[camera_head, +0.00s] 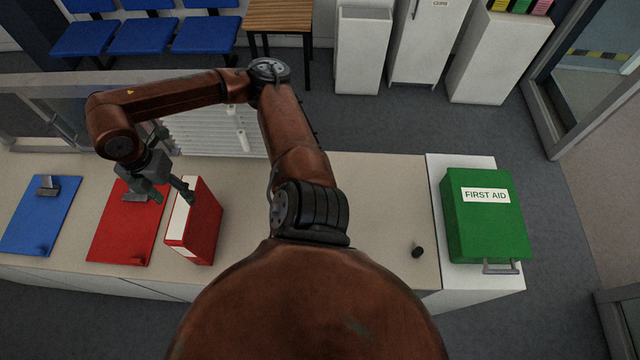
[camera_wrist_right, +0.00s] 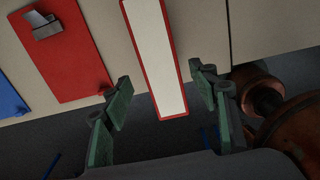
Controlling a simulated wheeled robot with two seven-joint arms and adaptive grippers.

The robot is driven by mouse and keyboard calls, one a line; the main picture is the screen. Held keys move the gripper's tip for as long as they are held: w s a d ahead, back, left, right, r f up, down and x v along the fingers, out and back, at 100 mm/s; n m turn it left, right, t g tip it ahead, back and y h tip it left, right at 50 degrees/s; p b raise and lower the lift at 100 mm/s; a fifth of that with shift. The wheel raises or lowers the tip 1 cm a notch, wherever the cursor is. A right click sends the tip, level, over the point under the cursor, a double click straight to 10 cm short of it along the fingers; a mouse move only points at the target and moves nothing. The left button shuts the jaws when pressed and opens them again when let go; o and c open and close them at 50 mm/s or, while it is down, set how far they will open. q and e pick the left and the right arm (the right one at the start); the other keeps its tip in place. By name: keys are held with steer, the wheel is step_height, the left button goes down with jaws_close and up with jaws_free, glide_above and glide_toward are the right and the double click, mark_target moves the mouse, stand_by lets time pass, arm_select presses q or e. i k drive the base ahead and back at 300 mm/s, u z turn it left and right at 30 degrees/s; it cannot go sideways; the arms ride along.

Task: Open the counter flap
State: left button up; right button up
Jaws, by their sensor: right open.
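The counter flap (camera_head: 435,172) appears to be the pale section at the right end of the counter, lying flat beside a thin seam. A green first aid box (camera_head: 490,225) rests on it. A grey bar handle (camera_head: 500,268) shows at the front edge below the box; I cannot tell whether it belongs to the flap or the box. My right gripper (camera_head: 172,192) is far to the left, open, just above a red binder (camera_head: 205,225). In the right wrist view the binder's white spine (camera_wrist_right: 155,55) shows between the spread fingers. My left gripper is out of view.
A red clipboard (camera_head: 118,232) and a blue clipboard (camera_head: 40,218) lie on the counter (camera_head: 350,190) at the left. The counter's middle right is clear. White cabinets (camera_head: 362,55) and blue chairs (camera_head: 140,36) stand behind.

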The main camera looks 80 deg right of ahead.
mark_target(388, 196)
steer(key=z, duration=3.35)
